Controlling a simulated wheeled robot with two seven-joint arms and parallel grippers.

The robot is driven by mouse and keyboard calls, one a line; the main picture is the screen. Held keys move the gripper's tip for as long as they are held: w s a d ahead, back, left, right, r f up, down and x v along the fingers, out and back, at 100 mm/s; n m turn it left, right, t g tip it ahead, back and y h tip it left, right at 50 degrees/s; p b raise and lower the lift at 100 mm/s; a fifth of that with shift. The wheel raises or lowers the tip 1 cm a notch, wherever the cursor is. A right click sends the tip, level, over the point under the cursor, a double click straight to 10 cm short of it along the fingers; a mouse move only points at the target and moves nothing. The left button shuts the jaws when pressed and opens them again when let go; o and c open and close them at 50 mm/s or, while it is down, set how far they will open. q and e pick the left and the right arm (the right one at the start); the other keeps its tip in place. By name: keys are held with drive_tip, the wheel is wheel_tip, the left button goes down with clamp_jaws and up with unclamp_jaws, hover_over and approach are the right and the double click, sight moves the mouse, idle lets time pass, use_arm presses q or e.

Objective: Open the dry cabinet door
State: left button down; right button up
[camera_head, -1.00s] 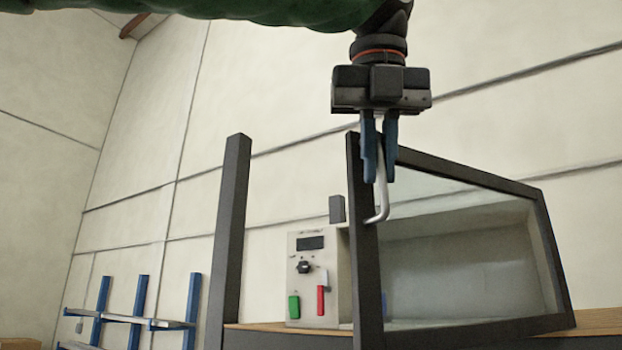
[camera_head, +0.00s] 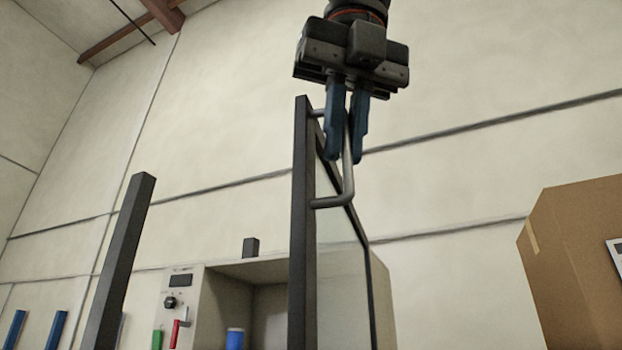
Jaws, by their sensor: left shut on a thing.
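The dry cabinet door (camera_head: 301,230) has a dark frame with a glass pane and stands swung open, seen nearly edge-on. Its metal bar handle (camera_head: 348,180) sticks out to the right of the frame's near edge. My left gripper (camera_head: 346,155) comes down from the top, its blue fingers shut on the upright part of the handle. The dry cabinet (camera_head: 225,268) is behind and left of the door, with part of its inside showing. My right gripper is not in view.
A control panel (camera_head: 180,310) with a green and a red part is left of the opening. A blue container (camera_head: 235,339) shows inside the cabinet. A dark post (camera_head: 119,262) stands at left. A cardboard box (camera_head: 575,265) is at right.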

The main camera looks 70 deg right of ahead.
use_arm(q)
drive_tip(key=shift+s+r, duration=0.1)
drive_tip(key=shift+s, duration=0.45)
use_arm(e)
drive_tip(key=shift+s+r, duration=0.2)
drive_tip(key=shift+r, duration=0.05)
use_arm(q)
drive_tip(key=shift+w, duration=0.1)
drive_tip(key=c, duration=1.5)
unclamp_jaws()
drive_tip(key=shift+d, duration=0.15)
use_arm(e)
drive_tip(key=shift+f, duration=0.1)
